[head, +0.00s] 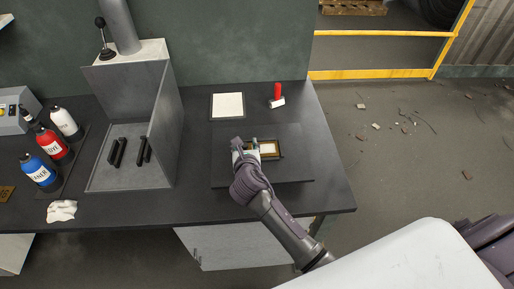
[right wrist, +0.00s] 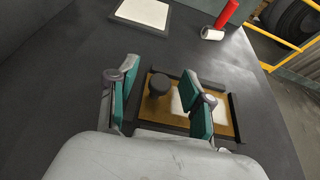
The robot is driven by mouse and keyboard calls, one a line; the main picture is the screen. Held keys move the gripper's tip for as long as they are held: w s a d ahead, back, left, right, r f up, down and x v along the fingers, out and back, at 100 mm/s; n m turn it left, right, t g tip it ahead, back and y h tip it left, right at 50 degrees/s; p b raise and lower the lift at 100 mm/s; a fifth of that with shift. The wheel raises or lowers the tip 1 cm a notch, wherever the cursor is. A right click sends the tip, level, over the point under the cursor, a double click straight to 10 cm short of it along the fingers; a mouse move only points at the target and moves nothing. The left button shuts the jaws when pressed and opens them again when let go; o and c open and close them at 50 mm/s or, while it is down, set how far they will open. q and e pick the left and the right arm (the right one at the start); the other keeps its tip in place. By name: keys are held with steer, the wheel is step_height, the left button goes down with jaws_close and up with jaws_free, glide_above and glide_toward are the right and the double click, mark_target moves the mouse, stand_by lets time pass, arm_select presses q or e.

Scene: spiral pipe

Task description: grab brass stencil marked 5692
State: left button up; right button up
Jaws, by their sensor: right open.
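A brass plate (right wrist: 167,116) with a pale rectangle and a dark knob (right wrist: 158,86) sits in a black frame (right wrist: 237,118) on the dark table. The head view shows the brass plate (head: 268,156) partly hidden by my right gripper (head: 245,149). No number can be read on it. In the right wrist view my right gripper (right wrist: 162,98) is open, with green-padded fingers on either side of the knob. I cannot tell whether they touch the plate. Another small brass plate (head: 6,192) lies at the far left, its marking too small to read. My left gripper is not in view.
A white pad (head: 228,106) and a red-handled roller (head: 277,96) lie behind the frame. A grey open booth (head: 150,170), several spray bottles (head: 54,145) and a white rag (head: 61,211) stand left. The table's right edge is close.

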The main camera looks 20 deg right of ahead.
steer(key=shift+w+f, duration=0.1)
steer(key=shift+w, duration=0.1)
jaws_close()
stand_by(0.3)
